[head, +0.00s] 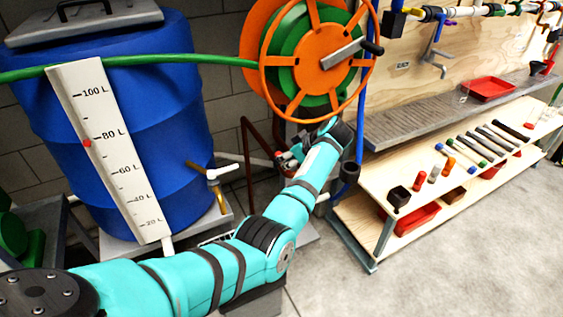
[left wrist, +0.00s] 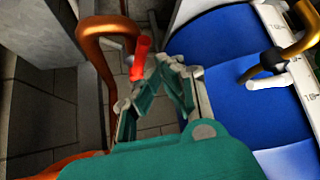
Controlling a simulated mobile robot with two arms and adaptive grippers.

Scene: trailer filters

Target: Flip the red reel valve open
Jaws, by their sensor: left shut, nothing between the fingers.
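The red valve handle (left wrist: 141,58) shows in the left wrist view as a short red lever beside a bent orange-brown pipe (left wrist: 97,45). My left gripper (left wrist: 168,68) is shut and empty, its tips just right of the red handle. I cannot tell whether they touch. In the head view my left gripper (head: 286,160) is small and partly hidden by my wrist, below the reel, with a bit of the red handle (head: 279,154) beside it. The orange and green hose reel (head: 318,52) hangs above. My right gripper is not in view.
A blue barrel (head: 150,80) with a level scale (head: 105,140) stands at left; its brass tap (head: 213,174) has a white handle. A green hose (head: 190,60) crosses to the reel. A workbench with shelves (head: 390,180) stands at right. The floor (head: 460,250) in front is clear.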

